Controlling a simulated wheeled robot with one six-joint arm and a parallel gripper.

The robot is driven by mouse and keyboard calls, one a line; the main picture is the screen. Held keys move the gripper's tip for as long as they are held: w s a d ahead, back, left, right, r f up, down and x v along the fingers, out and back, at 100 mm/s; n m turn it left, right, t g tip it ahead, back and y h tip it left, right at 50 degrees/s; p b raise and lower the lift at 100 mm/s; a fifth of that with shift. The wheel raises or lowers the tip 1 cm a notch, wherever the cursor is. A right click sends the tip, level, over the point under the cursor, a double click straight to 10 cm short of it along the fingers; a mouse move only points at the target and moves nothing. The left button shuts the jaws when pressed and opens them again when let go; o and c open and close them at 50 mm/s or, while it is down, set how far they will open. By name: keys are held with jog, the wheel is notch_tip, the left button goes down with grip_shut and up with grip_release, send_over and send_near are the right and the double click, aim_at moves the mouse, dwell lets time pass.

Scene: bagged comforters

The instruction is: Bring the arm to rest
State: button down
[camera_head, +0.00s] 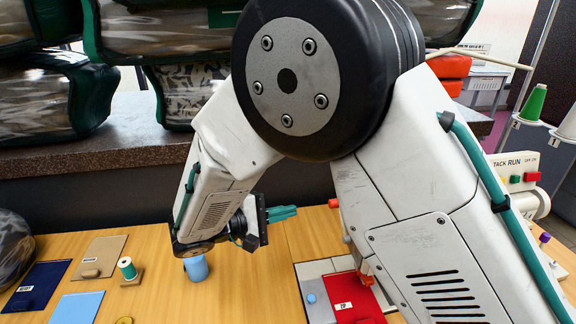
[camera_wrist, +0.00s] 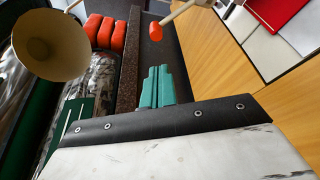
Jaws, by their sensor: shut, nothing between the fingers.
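My gripper (camera_head: 283,213) has teal fingers and shows in the middle of the head view, above the wooden table (camera_head: 236,290). Its fingers are closed together with nothing between them. My arm, white with a large black joint, folds across the middle and right of that view and hides part of the table. In the wrist view the teal fingers (camera_wrist: 157,86) lie side by side beyond a dark plate. The gripper is apart from the things on the table.
Bagged comforters (camera_head: 45,95) are stacked on a dark ledge (camera_head: 130,130) behind the table. A machine (camera_head: 518,172) stands at right. Bare wood shows at front centre.

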jog(key=s+d+r+m+g+y, duration=0.2)
jog(key=s+d+r+m+y, duration=0.1)
jog(key=s+d, duration=0.5)
jog(key=s+d+r+m+g+y, duration=0.2)
jog(key=s+d+r+m+y, duration=0.2)
jog(key=s+d, duration=0.5)
jog(key=s+d+r+m+g+y, duration=0.2)
jog(key=s+d+r+m+y, duration=0.1)
jog(key=s+d+r+y, duration=0.2)
jog(key=s+d+y, duration=0.2)
jog(key=s+d, duration=0.2)
jog(key=shift+y, duration=0.3)
